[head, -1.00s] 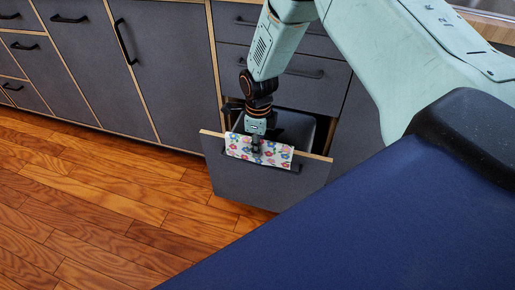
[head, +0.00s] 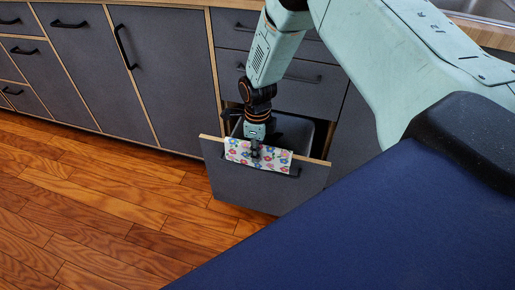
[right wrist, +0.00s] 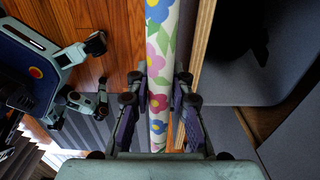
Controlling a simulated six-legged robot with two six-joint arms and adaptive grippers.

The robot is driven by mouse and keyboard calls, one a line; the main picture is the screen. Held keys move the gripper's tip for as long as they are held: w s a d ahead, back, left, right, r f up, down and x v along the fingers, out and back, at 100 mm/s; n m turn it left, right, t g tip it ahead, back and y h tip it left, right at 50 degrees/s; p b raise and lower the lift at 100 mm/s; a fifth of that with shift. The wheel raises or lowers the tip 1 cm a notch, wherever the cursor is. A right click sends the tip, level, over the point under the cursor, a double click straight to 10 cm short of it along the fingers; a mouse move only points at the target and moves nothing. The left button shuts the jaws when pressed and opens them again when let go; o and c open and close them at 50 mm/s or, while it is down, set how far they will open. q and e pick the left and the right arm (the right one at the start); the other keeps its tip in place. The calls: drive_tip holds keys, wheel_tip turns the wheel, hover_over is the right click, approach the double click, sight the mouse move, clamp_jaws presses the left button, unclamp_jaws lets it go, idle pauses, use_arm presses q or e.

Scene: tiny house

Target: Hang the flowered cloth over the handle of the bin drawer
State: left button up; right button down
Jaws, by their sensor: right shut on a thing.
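The flowered cloth (head: 238,150) is white with pink, blue and green flowers. It lies at the outer face of the bin drawer's front (head: 230,185), just below its top edge. My right gripper (head: 256,153) comes down from above and is shut on the cloth. In the right wrist view the cloth (right wrist: 158,60) is a narrow upright strip between the fingers (right wrist: 160,110). The dark drawer handle (head: 297,172) shows at the cloth's lower right end; the cloth hides its middle. I cannot tell whether the cloth lies over the handle. My left gripper is not in view.
The bin drawer is pulled out, with a grey bin (head: 293,128) behind its front. Grey cabinets (head: 165,75) with black handles line the wall. The wooden floor (head: 110,205) is clear at left. My blue body fills the lower right.

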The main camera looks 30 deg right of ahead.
sight(257, 168)
drive_tip(key=shift+f, duration=0.3)
idle(0.5)
drive_tip(key=shift+f+b, duration=0.35)
drive_tip(key=shift+f, duration=1)
idle(0.6)
drive_tip(key=shift+f, duration=0.35)
drive_tip(key=shift+f+b, duration=1.4)
drive_tip(key=shift+f, duration=1.6)
idle(0.3)
drive_tip(key=c, duration=1.1)
unclamp_jaws()
drive_tip(key=shift+r, duration=0.15)
